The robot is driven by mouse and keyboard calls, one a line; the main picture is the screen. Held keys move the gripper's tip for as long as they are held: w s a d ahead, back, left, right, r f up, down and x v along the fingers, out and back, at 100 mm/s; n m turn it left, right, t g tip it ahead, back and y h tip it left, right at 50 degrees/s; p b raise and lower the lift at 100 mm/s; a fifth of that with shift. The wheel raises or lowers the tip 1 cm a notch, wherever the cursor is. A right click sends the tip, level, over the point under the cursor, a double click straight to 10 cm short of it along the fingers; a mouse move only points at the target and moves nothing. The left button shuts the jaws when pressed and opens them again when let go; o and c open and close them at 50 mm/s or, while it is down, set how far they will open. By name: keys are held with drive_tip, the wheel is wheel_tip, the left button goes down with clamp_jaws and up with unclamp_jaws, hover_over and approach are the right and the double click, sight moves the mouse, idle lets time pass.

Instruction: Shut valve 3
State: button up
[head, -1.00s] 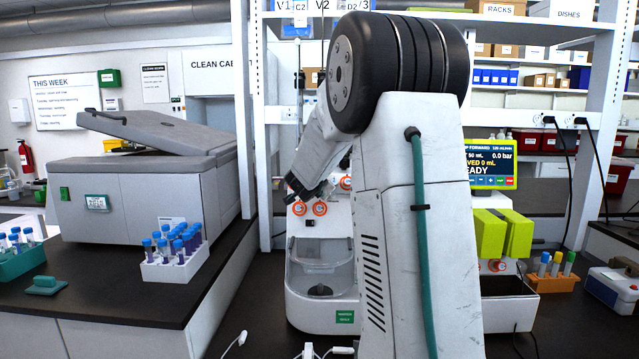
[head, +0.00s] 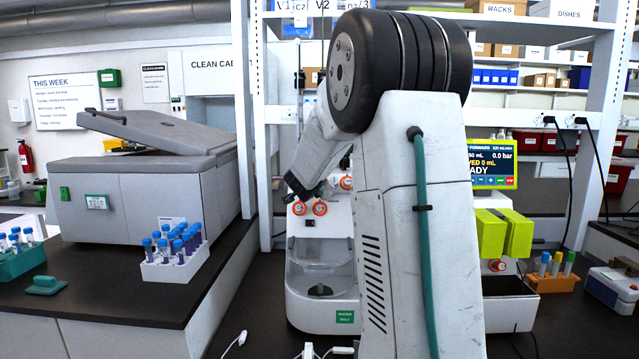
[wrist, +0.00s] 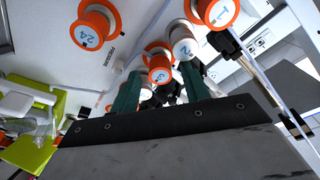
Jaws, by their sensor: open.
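Several round valve knobs with orange rims and numbered white faces sit on the white front panel. In the wrist view, one orange-rimmed knob (wrist: 159,68) lies between my gripper's (wrist: 162,72) two teal fingers, just beyond their tips. Its number is hard to read; I cannot tell whether the fingers touch it. My gripper is open and empty. A knob marked 24 (wrist: 88,31) is at upper left, and one that looks marked 1 (wrist: 219,11) is at upper right. In the head view, orange-ringed knobs (head: 320,208) show below my dark wrist; my arm hides much of the panel.
A white cylindrical part (wrist: 183,45) stands close beside the knob. The machine's clear bowl (head: 318,270) is below the knobs. Yellow-green blocks (head: 505,233) and a status screen (head: 491,163) are at right. A rack of blue-capped tubes (head: 174,260) stands on the left bench.

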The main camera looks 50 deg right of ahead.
drive_tip(key=v, duration=0.7)
drive_tip(key=shift+a, duration=0.15)
